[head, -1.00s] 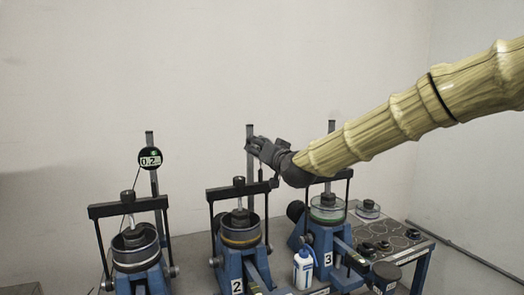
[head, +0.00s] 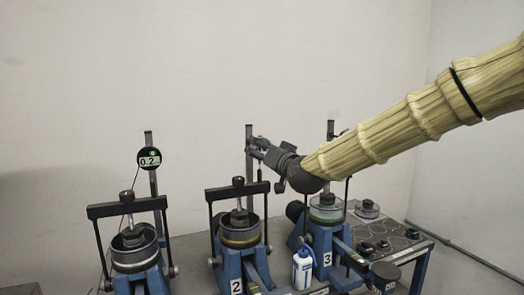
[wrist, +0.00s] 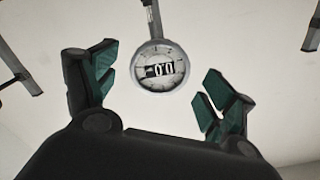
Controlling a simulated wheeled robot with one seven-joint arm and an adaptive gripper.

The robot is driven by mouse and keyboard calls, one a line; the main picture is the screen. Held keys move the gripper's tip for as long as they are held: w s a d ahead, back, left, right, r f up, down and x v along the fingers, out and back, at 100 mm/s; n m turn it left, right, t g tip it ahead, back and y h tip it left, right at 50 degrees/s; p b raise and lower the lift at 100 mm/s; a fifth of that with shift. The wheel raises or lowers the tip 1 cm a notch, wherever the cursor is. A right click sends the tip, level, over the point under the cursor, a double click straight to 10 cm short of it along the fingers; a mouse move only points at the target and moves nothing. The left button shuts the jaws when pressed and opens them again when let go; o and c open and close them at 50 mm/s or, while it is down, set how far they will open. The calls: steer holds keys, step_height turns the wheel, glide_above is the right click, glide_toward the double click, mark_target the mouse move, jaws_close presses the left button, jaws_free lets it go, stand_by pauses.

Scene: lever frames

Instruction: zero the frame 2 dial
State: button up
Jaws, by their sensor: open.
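Frame 2 (head: 229,262) is a blue stand with a black crossbar and a "2" label, in the middle of the head view. Its grey post (head: 249,185) rises behind the crossbar. My gripper (head: 256,147) is at the top of this post and hides the dial there from the head camera. In the wrist view the round dial (wrist: 161,80) hangs on a grey rod, ahead of and between my spread, green-padded fingers. Its display appears to read 0.0. My gripper is open, with no finger visibly touching the dial.
Frame 1's dial (head: 149,158) on the left reads about 0.2. Frame 3 (head: 322,240) stands at the right under my arm. A white bottle (head: 303,270) stands between frames 2 and 3. The wall behind is bare.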

steer(key=v, duration=0.8)
steer(key=shift+s, duration=0.1)
